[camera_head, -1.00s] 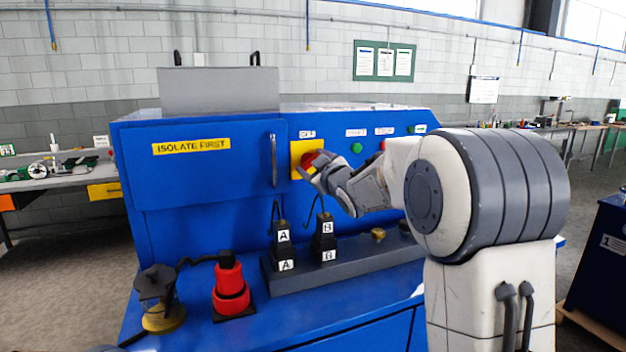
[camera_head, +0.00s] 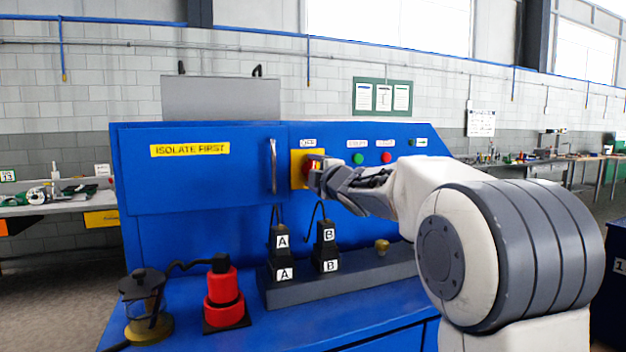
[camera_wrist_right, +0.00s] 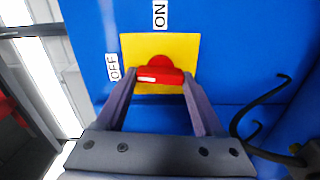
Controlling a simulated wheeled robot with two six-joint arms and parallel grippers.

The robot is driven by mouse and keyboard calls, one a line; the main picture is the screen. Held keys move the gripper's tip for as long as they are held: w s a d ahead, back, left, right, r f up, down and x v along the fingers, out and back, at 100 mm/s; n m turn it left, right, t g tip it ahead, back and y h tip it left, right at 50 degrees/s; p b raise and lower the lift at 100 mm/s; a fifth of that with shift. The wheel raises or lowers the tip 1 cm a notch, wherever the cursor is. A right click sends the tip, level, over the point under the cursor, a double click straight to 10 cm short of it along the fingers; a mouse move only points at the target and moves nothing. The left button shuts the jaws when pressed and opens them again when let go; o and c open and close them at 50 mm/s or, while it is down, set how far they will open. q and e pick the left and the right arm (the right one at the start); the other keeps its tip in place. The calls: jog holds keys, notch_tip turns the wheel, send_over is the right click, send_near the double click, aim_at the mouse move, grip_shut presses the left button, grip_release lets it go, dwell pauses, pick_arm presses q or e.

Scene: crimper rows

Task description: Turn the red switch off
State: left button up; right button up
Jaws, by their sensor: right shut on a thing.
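The red switch (camera_wrist_right: 160,74) has a bar-shaped handle on a yellow plate (camera_wrist_right: 185,47) in the right wrist view. My right gripper (camera_wrist_right: 159,78) is shut on this handle, one finger at each end. The handle lies crosswise in that view, and a white mark on it is on the side of the OFF label (camera_wrist_right: 113,67). The ON label (camera_wrist_right: 160,14) is above the plate there. In the head view my right gripper (camera_head: 316,178) covers most of the switch; the yellow plate (camera_head: 296,169) shows beside it. My left gripper is not in view.
A vertical door handle (camera_head: 273,165) is just left of the plate. Green (camera_head: 358,158) and red (camera_head: 386,157) buttons are to its right. Black blocks marked A (camera_head: 281,243) and B (camera_head: 326,237) with hooks stand below. A lantern (camera_head: 145,300) and a red-black device (camera_head: 223,290) stand front left.

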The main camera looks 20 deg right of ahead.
jog(key=shift+n, duration=0.6)
jog(key=o, duration=1.4)
jog(key=shift+a, duration=0.1)
jog(key=shift+s+b, duration=0.1)
jog(key=shift+b, duration=0.2)
jog(key=s, duration=1)
jog(key=shift+s+d, duration=0.15)
jog(key=shift+d, duration=0.05)
